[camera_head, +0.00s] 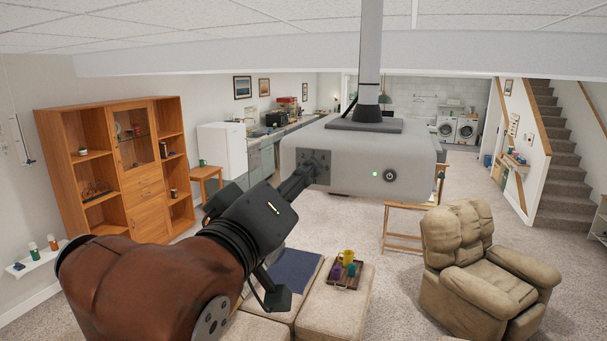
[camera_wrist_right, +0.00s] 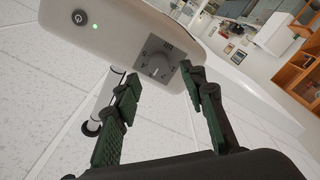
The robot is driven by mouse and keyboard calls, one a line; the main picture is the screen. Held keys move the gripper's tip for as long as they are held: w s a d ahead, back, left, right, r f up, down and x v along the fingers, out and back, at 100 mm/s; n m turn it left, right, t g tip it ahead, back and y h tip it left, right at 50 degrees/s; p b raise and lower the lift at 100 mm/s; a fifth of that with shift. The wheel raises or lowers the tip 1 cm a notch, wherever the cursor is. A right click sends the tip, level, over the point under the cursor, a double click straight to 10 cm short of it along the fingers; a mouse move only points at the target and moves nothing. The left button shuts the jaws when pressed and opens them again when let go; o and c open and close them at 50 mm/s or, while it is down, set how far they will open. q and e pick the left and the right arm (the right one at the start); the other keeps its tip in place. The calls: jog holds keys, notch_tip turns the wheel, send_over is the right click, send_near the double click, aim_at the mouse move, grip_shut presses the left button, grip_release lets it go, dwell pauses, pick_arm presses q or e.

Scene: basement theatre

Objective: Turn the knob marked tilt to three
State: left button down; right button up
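The knob (camera_wrist_right: 159,66) is round and grey on a dark square panel of the grey ceiling-hung projector (camera_head: 350,155). The panel (camera_head: 314,166) shows at the left of the projector's face in the head view. My left gripper is out of view.
Below are an ottoman (camera_head: 335,305) with a tray of cups (camera_head: 347,273) and a beige armchair (camera_head: 475,260). A wooden cabinet (camera_head: 145,210) stands at left.

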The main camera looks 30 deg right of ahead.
jog(key=v, duration=0.8)
jog(key=shift+a, duration=0.1)
